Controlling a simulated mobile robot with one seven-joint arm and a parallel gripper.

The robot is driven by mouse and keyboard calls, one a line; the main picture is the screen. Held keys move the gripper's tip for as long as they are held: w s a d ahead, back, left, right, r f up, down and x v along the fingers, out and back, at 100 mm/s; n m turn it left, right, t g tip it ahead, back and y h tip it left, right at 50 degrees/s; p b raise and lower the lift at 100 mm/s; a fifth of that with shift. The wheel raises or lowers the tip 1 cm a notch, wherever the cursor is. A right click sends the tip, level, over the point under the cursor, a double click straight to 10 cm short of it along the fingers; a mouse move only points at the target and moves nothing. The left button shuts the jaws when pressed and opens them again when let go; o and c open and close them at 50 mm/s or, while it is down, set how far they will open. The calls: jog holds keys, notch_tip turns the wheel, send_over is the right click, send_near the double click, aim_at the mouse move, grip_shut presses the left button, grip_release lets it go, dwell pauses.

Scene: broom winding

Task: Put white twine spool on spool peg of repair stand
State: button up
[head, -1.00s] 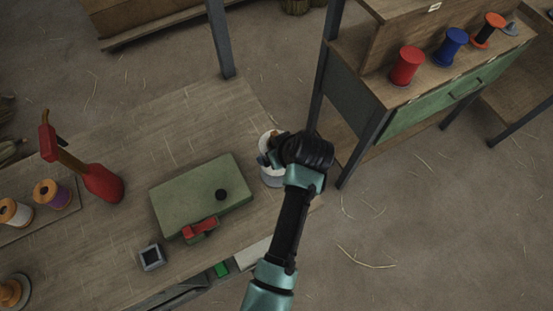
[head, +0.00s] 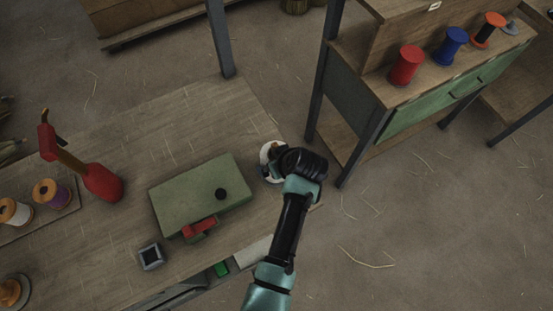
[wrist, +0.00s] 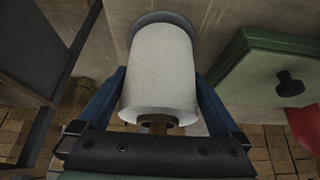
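The white twine spool (head: 267,152) is at the right corner of the bench. In the wrist view the white spool (wrist: 160,75) stands between my gripper's two blue fingers, which lie along its sides and seem to grip it. A brown post (wrist: 155,123) shows in the opening at its near end. A grey round rim shows beyond its far end; I cannot tell whether the spool rests on it. My gripper (head: 270,172) covers much of the spool in the head view.
A green box (head: 185,200) with a black knob and red clamp lies left of my gripper. A red tool (head: 102,182) and spools, one white (head: 14,212), are farther left. A shelf unit (head: 345,85) with a red spool (head: 406,66) stands to the right, beyond a gap.

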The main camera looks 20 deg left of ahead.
jog(key=shift+r, duration=0.3)
jog(key=v, duration=1.2)
jog(key=w+d+r+m+t, duration=0.15)
jog(key=w+r+t, duration=0.25)
jog(key=r, duration=0.5)
jog(key=w+d+r+m+t+h, duration=0.1)
jog(key=w+r+m+t, duration=0.3)
jog(key=r, duration=0.6)
jog(key=w+d+r+n+t, duration=0.1)
jog(key=w+r+t, duration=0.3)
jog(key=r, duration=0.5)
jog(key=s+d+r+m+t+h, duration=0.1)
jog(key=d+r+t, duration=0.1)
jog(key=r, duration=0.7)
jog(key=s+d+r+m+t+h, duration=0.1)
jog(key=r+m+t, duration=0.15)
jog(key=r, duration=0.55)
jog(key=s+d+r+m+t+h, duration=0.1)
jog(key=s+r+t, duration=0.2)
jog(key=s+r, duration=0.3)
jog(key=s+d+r+m+t, duration=0.1)
jog(key=s+r+t, duration=0.3)
jog(key=r, duration=0.7)
jog(key=shift+s+d+h+p, duration=0.3)
jog(key=shift+s+d+h, duration=0.1)
jog(key=shift+s, duration=0.45)
